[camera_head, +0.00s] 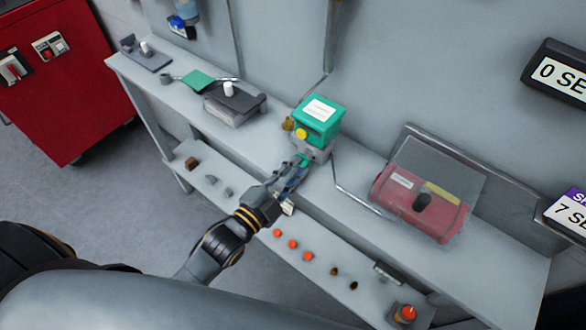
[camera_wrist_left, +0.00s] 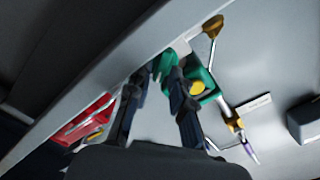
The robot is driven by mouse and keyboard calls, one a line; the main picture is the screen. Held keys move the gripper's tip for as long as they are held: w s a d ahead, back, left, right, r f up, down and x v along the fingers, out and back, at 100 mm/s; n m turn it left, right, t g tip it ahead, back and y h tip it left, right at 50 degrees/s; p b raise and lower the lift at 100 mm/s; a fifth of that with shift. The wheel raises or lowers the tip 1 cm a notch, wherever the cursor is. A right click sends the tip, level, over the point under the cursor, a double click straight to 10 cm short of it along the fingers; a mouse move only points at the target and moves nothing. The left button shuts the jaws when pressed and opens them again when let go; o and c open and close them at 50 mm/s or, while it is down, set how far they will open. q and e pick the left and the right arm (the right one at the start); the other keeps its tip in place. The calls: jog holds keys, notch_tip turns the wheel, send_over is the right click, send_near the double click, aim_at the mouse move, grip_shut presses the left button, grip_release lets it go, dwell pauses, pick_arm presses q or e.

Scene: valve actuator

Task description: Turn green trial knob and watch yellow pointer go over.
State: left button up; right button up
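A green box (camera_head: 316,118) with a white label sits on a grey body on the upper shelf. A yellow round spot (camera_head: 301,133) shows on its front; I cannot make out a separate yellow pointer. My left gripper (camera_head: 300,163) reaches up to the grey body just below the box. In the left wrist view, my left gripper (camera_wrist_left: 160,74) has its two dark fingers apart. A green part (camera_wrist_left: 163,63), possibly the knob, shows between and beyond the tips; I cannot tell whether they touch it. The yellow spot (camera_wrist_left: 198,87) is right of the fingers. My right gripper is not in view.
A red unit (camera_head: 420,200) under a clear cover stands to the right on the shelf. A grey box (camera_head: 234,103) stands to the left. Several orange knobs (camera_head: 292,244) line the lower ledge. A brass part (camera_wrist_left: 213,27) juts near the green box. A red cabinet (camera_head: 60,95) stands far left.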

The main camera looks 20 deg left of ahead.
pick_arm(q)
jog(key=shift+c, duration=0.2)
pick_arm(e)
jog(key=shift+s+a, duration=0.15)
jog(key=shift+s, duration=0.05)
pick_arm(q)
jog(key=c, duration=0.4)
grip_shut()
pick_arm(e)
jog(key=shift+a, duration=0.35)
